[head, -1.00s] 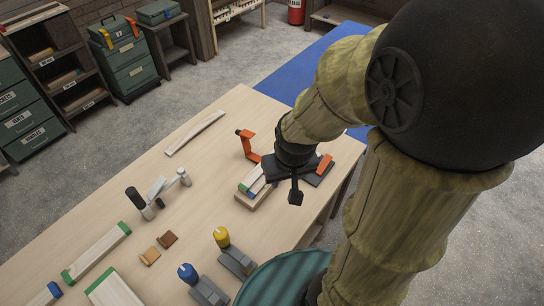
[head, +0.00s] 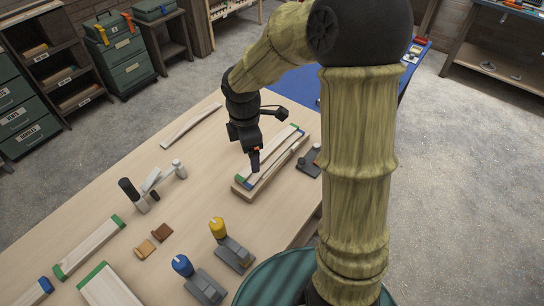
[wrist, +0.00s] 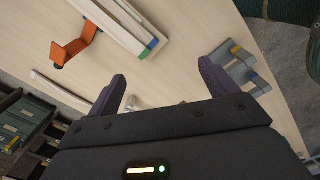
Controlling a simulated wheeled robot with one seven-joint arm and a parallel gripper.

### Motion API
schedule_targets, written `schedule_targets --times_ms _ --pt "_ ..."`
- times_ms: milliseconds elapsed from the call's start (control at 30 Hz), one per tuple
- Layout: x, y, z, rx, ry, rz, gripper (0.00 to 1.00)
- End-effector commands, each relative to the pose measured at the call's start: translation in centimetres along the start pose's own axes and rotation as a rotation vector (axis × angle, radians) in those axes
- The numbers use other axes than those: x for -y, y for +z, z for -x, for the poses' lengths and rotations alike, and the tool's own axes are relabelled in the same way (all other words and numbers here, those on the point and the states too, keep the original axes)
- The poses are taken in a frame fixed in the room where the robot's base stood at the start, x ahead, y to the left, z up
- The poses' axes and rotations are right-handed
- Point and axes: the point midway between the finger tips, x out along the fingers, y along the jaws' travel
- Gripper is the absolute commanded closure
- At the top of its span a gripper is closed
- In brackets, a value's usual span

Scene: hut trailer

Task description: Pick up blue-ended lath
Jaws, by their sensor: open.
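A blue-ended lath (head: 270,158) lies alongside a green-ended lath (head: 264,154) on a long wooden block (head: 262,188) on the workbench. In the wrist view the blue end (wrist: 152,43) shows beside the green end (wrist: 145,54), beyond and between my fingertips. My gripper (head: 255,163) is over the near part of these laths in the head view. It is open in the wrist view (wrist: 160,85), with nothing between its fingers. Its height above the laths is hard to tell. Another blue-ended piece (head: 32,292) is cut off at the lower left.
Clamps with a yellow knob (head: 217,228) and a blue knob (head: 182,265) stand near the front edge. An orange clamp (wrist: 75,45) stands beside the laths. Green-ended boards (head: 90,245) and a pale strip (head: 190,126) lie to the left. Bare bench separates them.

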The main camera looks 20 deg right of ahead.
Motion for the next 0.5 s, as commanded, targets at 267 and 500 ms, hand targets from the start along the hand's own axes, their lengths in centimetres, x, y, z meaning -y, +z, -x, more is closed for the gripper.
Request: schedule_targets --times_ms 267,500 --pt "-4.0 -1.5 -1.2 -0.024 -0.026 0.521 0.15" --pt "-4.5 -1.4 -1.0 -0.026 -0.027 0.589 0.15"
